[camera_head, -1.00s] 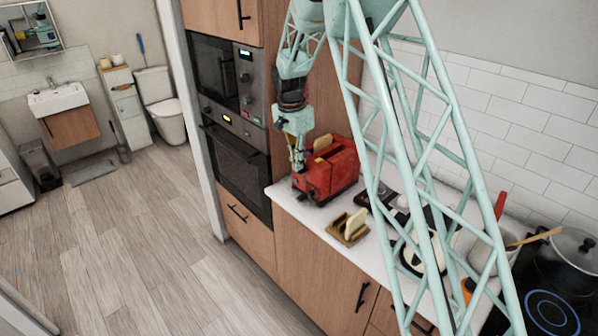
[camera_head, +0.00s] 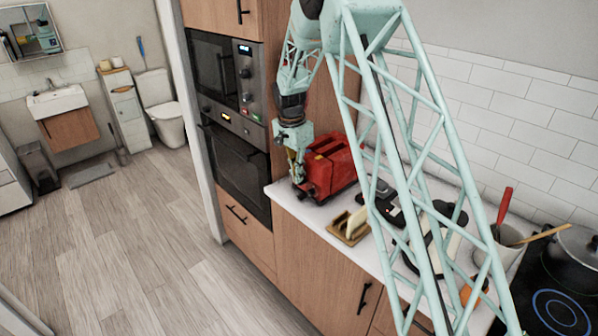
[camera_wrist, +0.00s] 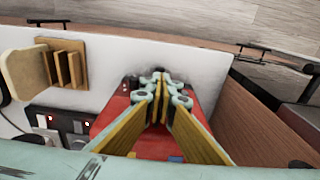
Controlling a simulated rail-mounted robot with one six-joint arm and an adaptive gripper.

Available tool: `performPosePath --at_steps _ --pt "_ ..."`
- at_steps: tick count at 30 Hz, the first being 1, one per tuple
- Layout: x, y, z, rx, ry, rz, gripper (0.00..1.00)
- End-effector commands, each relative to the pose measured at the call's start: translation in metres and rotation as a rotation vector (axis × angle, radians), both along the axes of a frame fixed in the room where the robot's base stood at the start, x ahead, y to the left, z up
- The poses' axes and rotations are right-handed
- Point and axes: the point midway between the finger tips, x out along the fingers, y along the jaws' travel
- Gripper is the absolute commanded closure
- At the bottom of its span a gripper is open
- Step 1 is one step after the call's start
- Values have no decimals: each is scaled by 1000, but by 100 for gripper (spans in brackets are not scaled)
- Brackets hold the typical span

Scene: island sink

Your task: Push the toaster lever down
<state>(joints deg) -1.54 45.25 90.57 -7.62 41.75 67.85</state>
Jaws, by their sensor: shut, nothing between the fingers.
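The red toaster (camera_head: 338,166) stands on the white counter against the tall oven cabinet. In the wrist view its red body (camera_wrist: 112,108) shows below and beside my fingers. My gripper (camera_head: 298,182) is shut and empty, pointing down at the toaster's near-left end. In the wrist view its fingertips (camera_wrist: 160,82) are together at that end, low beside the body. The lever is hidden behind the fingers, and I cannot tell whether they touch it. No bread slice stands clearly out of the toaster's top; only a small yellowish patch shows there.
A wooden rack with a bread slice (camera_head: 349,225) sits in front of the toaster. It also shows in the wrist view (camera_wrist: 64,64). A dark switch panel (camera_wrist: 62,122) lies beside the toaster. The tall oven cabinet (camera_head: 235,150) closes off the left side.

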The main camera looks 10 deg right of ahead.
Motion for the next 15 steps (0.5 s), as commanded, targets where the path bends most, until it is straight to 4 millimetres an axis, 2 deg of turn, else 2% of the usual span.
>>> performPosePath --at_steps 2,9,15 --pt "-1 0 -8 0 1 0 100" --pt "-1 1 -5 0 0 0 100" --pt "-7 13 -1 0 0 1 100"
